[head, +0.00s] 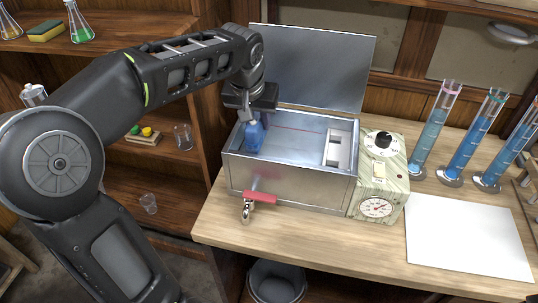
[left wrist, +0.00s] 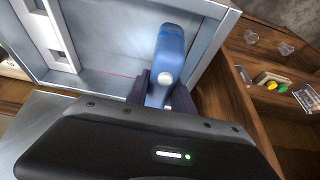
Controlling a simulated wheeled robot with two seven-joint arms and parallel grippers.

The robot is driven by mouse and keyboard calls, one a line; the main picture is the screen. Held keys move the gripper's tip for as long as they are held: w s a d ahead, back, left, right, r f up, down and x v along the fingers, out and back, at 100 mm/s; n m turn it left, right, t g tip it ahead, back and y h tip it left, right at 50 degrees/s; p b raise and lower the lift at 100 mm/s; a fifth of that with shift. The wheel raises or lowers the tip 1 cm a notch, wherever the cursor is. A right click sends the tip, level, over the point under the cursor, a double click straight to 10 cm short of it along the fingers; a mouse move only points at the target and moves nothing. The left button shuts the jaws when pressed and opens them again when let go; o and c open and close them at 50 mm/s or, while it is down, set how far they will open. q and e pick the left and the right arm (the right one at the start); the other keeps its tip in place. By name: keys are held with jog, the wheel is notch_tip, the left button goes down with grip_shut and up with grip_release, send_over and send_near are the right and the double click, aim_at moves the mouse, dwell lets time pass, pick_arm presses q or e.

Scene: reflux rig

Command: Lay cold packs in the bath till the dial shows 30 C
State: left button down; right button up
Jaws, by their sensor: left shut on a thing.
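The bath is an open metal tank (head: 290,177) on the wooden bench, its lid (head: 312,65) raised behind it. My left gripper (head: 254,122) is at the bath's left end, pointing down and shut on a blue cold pack (head: 254,138). The pack is at the bath's left inner corner; I cannot tell whether it touches the bottom. In the left wrist view the cold pack (left wrist: 169,55) stands out between the fingers, over the bath's inside. The dial (head: 376,207) is on the front of the control box; its reading is too small to tell. My right gripper is not in view.
A red-handled tap (head: 260,197) sticks out from the bath's front. A white slotted piece (head: 339,148) sits inside the bath's right end. Several blue-filled cylinders (head: 434,130) stand to the right, behind a white board (head: 466,236). A bucket (head: 276,281) is below the bench.

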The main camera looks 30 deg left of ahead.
pick_arm(q)
notch_tip(320, 180, down, 4)
jog(key=shift+f, duration=0.2)
jog(key=shift+f, duration=1.85)
jog(key=shift+f, duration=0.15)
jog(key=c, duration=1.4)
grip_release()
jog(key=shift+o, duration=0.2)
